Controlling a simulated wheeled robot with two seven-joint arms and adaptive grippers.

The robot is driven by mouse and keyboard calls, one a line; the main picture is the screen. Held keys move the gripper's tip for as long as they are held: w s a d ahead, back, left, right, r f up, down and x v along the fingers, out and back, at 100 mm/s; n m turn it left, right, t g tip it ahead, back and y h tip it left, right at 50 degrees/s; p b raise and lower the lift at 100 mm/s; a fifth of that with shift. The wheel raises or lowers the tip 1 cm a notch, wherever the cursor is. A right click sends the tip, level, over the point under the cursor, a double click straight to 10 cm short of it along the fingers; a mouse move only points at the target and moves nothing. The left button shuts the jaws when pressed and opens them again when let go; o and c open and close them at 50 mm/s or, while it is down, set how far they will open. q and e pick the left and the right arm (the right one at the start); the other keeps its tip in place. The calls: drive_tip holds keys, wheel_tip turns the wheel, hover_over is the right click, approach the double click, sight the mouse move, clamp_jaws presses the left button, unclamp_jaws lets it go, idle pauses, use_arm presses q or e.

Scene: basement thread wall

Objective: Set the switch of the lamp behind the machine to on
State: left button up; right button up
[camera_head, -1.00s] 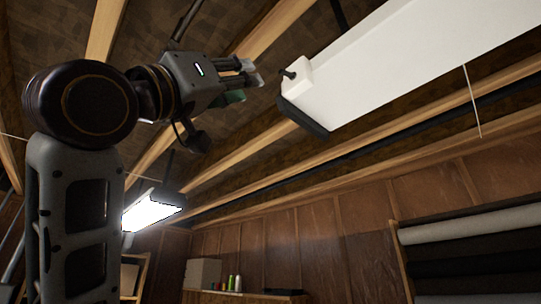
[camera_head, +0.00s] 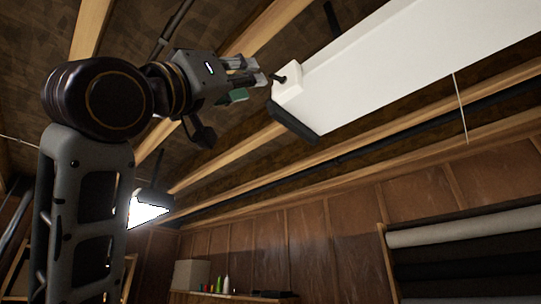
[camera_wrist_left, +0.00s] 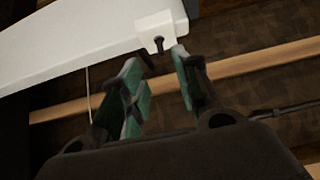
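The unlit white lamp (camera_head: 400,62) hangs from the ceiling at the upper right of the head view. A small dark toggle switch (camera_head: 279,79) sticks out of the white box on its near end. In the left wrist view the switch (camera_wrist_left: 159,44) shows on that box, just beyond the fingertips. My left gripper (camera_head: 262,72) points right at the switch, its tips very close to it. In the left wrist view the gripper (camera_wrist_left: 155,68) has its green-padded fingers apart, with nothing between them. Whether a finger touches the switch cannot be told. My right gripper is not in view.
Wooden beams (camera_head: 350,138) cross the ceiling around the lamp. A thin cord (camera_head: 460,108) hangs below it. A second, lit lamp (camera_head: 148,210) is behind my left arm. A shelf (camera_head: 230,295) with bottles and a rack of rolls (camera_head: 460,235) stand at the back wall.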

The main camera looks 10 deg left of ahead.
sight(271, 77)
use_arm(q)
drive_tip(key=p+x, duration=0.2)
drive_tip(key=x, duration=0.3)
drive_tip(key=shift+w+r, duration=0.1)
drive_tip(key=shift+r, duration=0.15)
drive_tip(key=shift+p+x, duration=0.85)
drive_tip(key=shift+x, duration=0.65)
drive_tip(key=shift+p+x, duration=0.35)
drive_tip(key=shift+x, duration=0.5)
clamp_jaws()
